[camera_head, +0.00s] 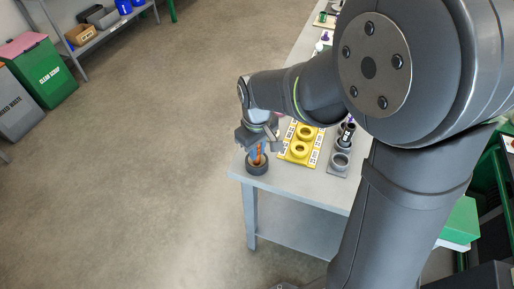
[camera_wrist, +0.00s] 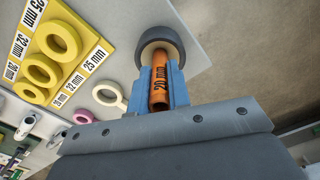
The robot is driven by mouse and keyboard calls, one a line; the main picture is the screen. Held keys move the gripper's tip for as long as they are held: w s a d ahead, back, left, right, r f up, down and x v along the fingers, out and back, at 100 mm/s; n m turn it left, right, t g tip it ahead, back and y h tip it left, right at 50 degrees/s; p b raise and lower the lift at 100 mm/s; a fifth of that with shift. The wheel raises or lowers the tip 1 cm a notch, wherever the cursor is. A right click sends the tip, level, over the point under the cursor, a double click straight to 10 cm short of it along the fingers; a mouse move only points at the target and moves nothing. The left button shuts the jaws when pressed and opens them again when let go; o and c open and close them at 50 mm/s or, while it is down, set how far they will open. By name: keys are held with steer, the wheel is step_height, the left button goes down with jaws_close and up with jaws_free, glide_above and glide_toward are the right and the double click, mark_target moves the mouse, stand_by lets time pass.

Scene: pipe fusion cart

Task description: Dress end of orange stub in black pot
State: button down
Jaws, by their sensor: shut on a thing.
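My gripper (camera_wrist: 162,88) is shut on the orange stub (camera_wrist: 159,85), which is marked 20 mm and held between blue fingers. The black pot (camera_wrist: 159,37) is a round dark cup with a light inside, at the far end of the stub in the wrist view. In the head view the black pot (camera_head: 257,167) stands near the table's left front corner, and the orange stub (camera_head: 258,154) stands over it. The stub's far end appears at or within the pot's mouth. Whether it touches the inside is hidden.
A yellow block (camera_head: 300,145) with round holders and mm labels sits right of the pot. A grey holder (camera_head: 340,162) with dark parts stands further right. A white ring (camera_wrist: 108,94) and a pink ring (camera_wrist: 83,117) show nearby. The table edge is close to the pot.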

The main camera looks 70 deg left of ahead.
steer(key=n, duration=0.5)
steer(key=shift+f+n, duration=0.1)
steer(key=shift+n, duration=0.2)
steer(key=m, duration=0.6)
steer(key=shift+m, duration=0.4)
steer(key=n, duration=0.6)
steer(key=shift+n, duration=0.4)
steer(key=shift+m, duration=1.2)
steer(key=m, duration=0.4)
steer(key=n, duration=0.6)
steer(key=m, duration=0.6)
steer(key=n, duration=0.6)
steer(key=shift+m, duration=1.2)
steer(key=m, duration=0.4)
steer(key=shift+r, duration=3.05)
